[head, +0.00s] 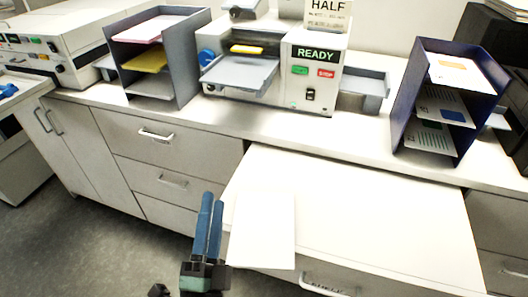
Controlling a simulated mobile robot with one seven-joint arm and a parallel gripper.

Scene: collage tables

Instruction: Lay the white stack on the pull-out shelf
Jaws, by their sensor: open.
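The white stack (263,232) is a flat, thin pile of paper at the front left of the pull-out shelf (360,210). It appears to lie flat on the shelf, with its near end reaching over the front edge; any small gap beneath it cannot be seen. My gripper (211,222), with two blue fingers, is just left of the stack. It is open, and the stack appears to be outside the fingers. The shelf is a broad white board, pulled out from under the counter.
A machine (315,72) marked READY stands on the counter behind the shelf. A grey paper tray rack (185,75) is at left and a dark blue one (405,110) at right. A drawer handle (328,286) is below the shelf front. Most of the shelf is clear.

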